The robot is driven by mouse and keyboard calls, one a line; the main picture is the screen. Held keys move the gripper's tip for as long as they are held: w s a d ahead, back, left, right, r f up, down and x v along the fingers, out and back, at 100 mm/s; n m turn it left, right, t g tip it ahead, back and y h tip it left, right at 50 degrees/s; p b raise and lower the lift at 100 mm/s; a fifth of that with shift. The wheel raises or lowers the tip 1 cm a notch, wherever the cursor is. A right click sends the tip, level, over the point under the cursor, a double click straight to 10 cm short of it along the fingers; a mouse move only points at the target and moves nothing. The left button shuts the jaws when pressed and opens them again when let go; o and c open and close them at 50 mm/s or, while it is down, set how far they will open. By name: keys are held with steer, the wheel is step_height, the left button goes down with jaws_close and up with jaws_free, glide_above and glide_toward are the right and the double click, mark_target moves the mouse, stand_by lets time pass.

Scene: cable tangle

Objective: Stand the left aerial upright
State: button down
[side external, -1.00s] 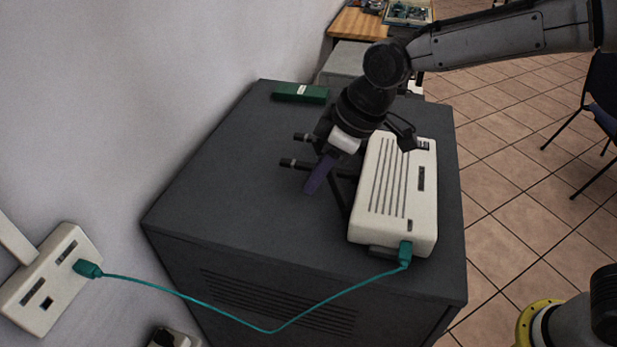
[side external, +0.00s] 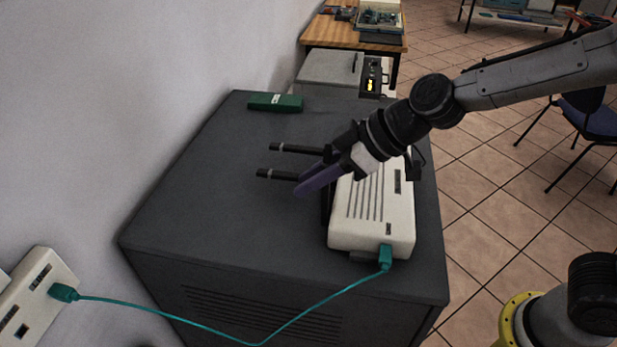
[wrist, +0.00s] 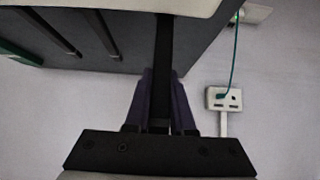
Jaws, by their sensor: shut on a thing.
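The white router (side external: 402,215) lies on the dark cabinet, with black aerials on its left side. Two aerials, the far one (side external: 290,149) and the middle one (side external: 274,174), lie out flat to the left. They also show in the wrist view, as a left one (wrist: 48,30) and a right one (wrist: 104,34). My gripper (side external: 302,190), with purple fingers, is at the router's near left side. In the wrist view its fingers (wrist: 162,74) are shut on a third black aerial (wrist: 164,40). In the side view this aerial is mostly hidden by the gripper.
A teal cable (side external: 190,325) runs from the router's near end to a wall socket (side external: 35,295) at lower left. A green box (side external: 275,102) lies at the cabinet's back. The cabinet top (side external: 200,200) is clear at left. The wall stands along the left side.

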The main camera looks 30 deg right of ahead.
stand_by(0.4)
steer(key=c, duration=0.8)
jaws_free()
steer(key=shift+o, duration=0.2)
steer(key=shift+r, duration=0.1)
steer(key=v, duration=1.3)
steer(key=shift+s+d+r, duration=0.15)
steer(key=shift+s+d, duration=0.1)
steer(key=shift+d, duration=0.05)
steer(key=s+d+f+m+h, duration=0.3)
steer(key=s+d+m, duration=0.1)
steer(key=s+d, duration=0.3)
steer(key=s+d+f+m+h, duration=0.3)
steer(key=s+d+f+m, duration=0.1)
steer(key=s+d, duration=0.4)
steer(key=shift+d+f+m+g, duration=0.25)
steer(key=shift+d+m+g, duration=0.2)
steer(key=shift+d, duration=0.4)
